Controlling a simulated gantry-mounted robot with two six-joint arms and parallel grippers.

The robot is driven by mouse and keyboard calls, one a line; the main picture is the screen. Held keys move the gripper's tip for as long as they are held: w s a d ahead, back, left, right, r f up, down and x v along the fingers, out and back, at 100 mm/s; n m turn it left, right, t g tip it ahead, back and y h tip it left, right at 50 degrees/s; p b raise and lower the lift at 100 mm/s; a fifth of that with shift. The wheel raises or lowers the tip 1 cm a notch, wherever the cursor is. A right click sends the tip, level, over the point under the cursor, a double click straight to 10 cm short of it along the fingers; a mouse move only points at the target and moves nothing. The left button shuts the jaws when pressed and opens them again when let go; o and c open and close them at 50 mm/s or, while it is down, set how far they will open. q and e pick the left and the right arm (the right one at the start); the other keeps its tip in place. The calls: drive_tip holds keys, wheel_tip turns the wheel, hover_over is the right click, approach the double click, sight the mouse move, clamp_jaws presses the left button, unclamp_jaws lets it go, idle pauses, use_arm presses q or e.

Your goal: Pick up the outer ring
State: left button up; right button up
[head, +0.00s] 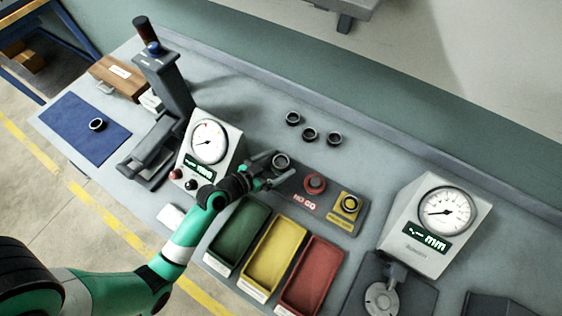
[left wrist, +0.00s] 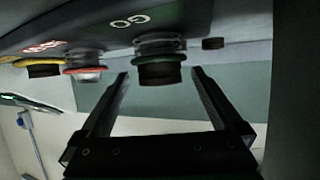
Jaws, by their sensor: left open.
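Several dark rings are in the head view, and I cannot tell which one is the outer ring. Three stand loose on the bench: the left ring (head: 293,118), the middle ring (head: 309,135) and the right ring (head: 334,138). Another ring (head: 96,124) lies on the blue mat. My left gripper (head: 273,168) is open at the GO station (head: 281,160) of the gauge plate. In the left wrist view, the open fingers (left wrist: 162,85) are on either side of the dark plug with a green band (left wrist: 160,62), apart from it. My right gripper is not in view.
The gauge plate also carries a red NO GO plug (head: 315,184) and a yellow station (head: 350,204). Green (head: 238,232), yellow (head: 273,255) and red (head: 310,277) trays lie in front. Dial gauges stand left (head: 209,142) and right (head: 445,212). Bench behind the loose rings is clear.

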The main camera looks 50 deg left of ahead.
use_arm(q)
clamp_jaws()
idle(0.4)
drive_tip(key=shift+r, duration=0.45)
wheel_tip(320, 180, up, 2)
drive_tip(key=shift+r+p, duration=0.25)
drive_tip(key=shift+p, duration=0.45)
drive_tip(key=s+d+r+p, duration=0.4)
drive_tip(key=s+d+r, duration=0.4)
drive_tip(key=s, duration=0.3)
drive_tip(key=shift+d+r, duration=0.4)
drive_tip(key=shift+r, duration=0.45)
drive_tip(key=shift+a, duration=0.1)
